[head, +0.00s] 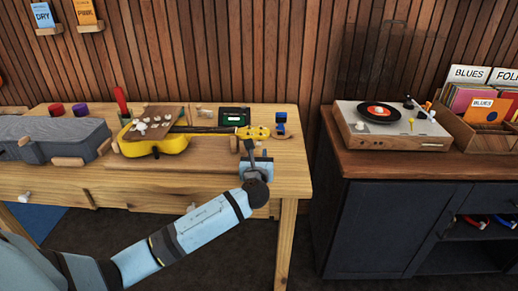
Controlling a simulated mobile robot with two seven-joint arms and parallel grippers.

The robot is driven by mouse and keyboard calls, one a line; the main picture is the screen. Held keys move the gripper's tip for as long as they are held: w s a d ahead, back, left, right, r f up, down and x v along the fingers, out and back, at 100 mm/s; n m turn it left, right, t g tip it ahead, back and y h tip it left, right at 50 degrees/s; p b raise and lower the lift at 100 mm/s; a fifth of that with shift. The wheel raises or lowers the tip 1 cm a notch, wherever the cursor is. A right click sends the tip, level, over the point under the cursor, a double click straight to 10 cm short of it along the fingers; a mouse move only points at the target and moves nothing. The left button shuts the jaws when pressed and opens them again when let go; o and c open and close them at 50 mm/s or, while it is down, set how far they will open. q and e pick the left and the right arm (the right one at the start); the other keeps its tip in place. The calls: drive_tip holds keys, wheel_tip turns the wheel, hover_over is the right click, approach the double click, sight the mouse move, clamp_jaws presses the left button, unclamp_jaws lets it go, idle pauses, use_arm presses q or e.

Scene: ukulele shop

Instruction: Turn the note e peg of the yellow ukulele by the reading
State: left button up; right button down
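The yellow ukulele (178,145) lies on the wooden workbench (170,182), its body to the left and its neck pointing right. Its yellow headstock (254,132) is at the right end, with small pegs too tiny to tell apart. My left gripper (254,149) is at the bench's front edge, just in front of and below the headstock. Its fingers are small and partly hidden, so I cannot tell its opening or any contact with a peg. My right gripper is not in view.
A blue object (281,125) stands right of the headstock. A grey case (50,138), a red upright item (121,101) and small pots are at the left. A turntable (390,122) and a record crate (470,132) stand on the dark cabinet, across a gap.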

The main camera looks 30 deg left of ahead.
sight(259, 144)
use_arm(q)
drive_tip(key=x, duration=0.4)
drive_tip(key=shift+w+b, duration=0.15)
drive_tip(key=shift+b, duration=0.15)
drive_tip(key=shift+w+a, duration=0.35)
drive_tip(key=shift+w, duration=0.15)
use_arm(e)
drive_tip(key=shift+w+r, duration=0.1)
use_arm(q)
clamp_jaws()
drive_tip(key=shift+n, duration=0.4)
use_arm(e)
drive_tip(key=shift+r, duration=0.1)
